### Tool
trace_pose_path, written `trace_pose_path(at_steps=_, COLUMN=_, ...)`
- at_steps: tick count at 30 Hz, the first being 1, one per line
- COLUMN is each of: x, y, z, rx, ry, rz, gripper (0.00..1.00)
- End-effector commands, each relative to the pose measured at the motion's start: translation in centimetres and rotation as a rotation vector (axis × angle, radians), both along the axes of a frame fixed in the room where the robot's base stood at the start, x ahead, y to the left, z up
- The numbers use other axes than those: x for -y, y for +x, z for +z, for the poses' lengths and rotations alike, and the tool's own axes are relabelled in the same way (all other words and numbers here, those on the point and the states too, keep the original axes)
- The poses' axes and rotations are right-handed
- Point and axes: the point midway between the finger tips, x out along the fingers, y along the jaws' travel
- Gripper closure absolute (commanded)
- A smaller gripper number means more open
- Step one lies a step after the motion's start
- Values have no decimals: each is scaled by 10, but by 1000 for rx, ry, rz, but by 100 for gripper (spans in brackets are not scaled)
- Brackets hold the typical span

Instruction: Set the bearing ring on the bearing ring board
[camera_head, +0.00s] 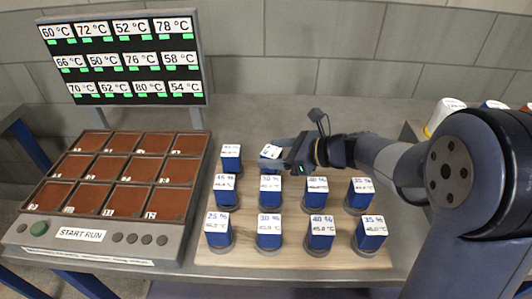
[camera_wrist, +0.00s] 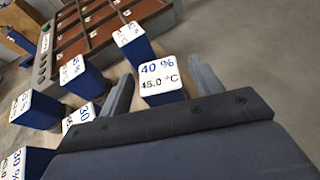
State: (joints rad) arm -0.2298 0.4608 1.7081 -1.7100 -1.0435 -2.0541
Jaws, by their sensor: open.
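No bearing ring and no bearing ring board can be made out in either view. Blue blocks with white labelled tops stand in rows on a pale wooden board (camera_head: 290,256). My gripper (camera_head: 279,157) is at the back row, open around one blue block (camera_head: 270,152). In the wrist view that block (camera_wrist: 163,97) reads "40 % 45.0 °C" and stands between the two fingers of my gripper (camera_wrist: 162,85). Whether the fingers touch it cannot be told. My arm hides part of the back row's right side.
A console (camera_head: 98,250) with brown square compartments (camera_head: 110,172) and a "START RUN" label stands left, below a temperature display (camera_head: 121,58). Several blue blocks (camera_head: 269,232) crowd the board in front of my gripper. A white and yellow object (camera_head: 443,114) stands far right. The bench behind is clear.

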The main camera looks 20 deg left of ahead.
Motion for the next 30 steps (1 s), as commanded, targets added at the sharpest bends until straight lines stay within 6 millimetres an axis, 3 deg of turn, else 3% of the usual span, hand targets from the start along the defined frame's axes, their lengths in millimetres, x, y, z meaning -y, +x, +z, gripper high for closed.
trace_pose_path(at_steps=6, x=46, y=-6, z=19, rx=3, ry=0, rz=-5, gripper=38)
trace_pose_path(at_steps=12, x=73, y=-11, z=30, rx=1, ry=0, rz=-3, gripper=38)
trace_pose_path(at_steps=18, x=83, y=-13, z=34, rx=0, ry=-1, rz=0, gripper=38)
trace_pose_path(at_steps=30, x=83, y=-13, z=35, rx=-1, ry=-1, rz=0, gripper=38)
